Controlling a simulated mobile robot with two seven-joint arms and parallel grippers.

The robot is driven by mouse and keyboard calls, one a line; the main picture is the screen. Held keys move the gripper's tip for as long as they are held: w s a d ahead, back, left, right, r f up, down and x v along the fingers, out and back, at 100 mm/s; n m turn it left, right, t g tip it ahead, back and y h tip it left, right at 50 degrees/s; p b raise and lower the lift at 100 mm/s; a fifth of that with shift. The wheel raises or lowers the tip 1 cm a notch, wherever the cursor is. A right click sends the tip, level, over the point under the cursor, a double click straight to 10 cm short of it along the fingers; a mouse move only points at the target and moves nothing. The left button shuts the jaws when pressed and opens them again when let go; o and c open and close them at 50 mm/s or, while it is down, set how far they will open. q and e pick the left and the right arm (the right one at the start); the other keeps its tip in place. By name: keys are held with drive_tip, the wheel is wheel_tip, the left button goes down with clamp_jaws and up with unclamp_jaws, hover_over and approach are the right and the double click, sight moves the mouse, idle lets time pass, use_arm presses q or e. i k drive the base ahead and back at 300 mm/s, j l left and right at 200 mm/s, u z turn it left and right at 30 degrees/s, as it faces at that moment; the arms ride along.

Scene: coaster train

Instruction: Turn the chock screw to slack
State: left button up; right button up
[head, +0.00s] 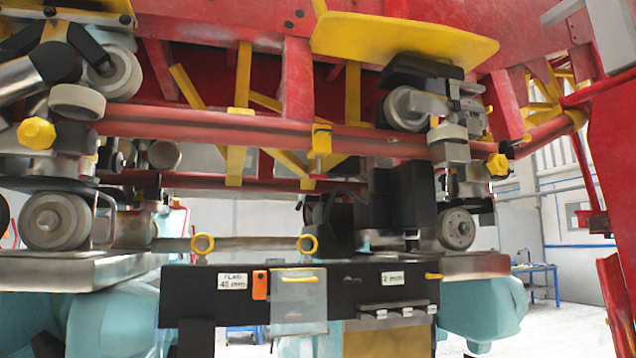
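No part in the head view is marked as the chock screw, so I cannot tell which one it is. A yellow lobed knob (37,133) sits on the left wheel assembly. A similar yellow knob (498,165) sits on the right wheel assembly. A small yellow block (320,141) is on the red tube between them, with a short pin below it. Whether any of these is tight or slack cannot be seen. I cannot make out either of my grippers in this view.
Grey wheels (55,221) and another wheel (456,229) stand low on both sides. A black panel (345,303) with labels, an orange tag (260,285) and a grey box (298,303) is in front. Red framework hangs overhead.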

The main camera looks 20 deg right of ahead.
sight(318, 176)
drive_tip(key=i+l+u, duration=0.3)
drive_tip(key=l, duration=1.55)
drive_tip(key=l+u, duration=0.25)
drive_tip(key=l, duration=1.55)
drive_tip(key=k, duration=0.05)
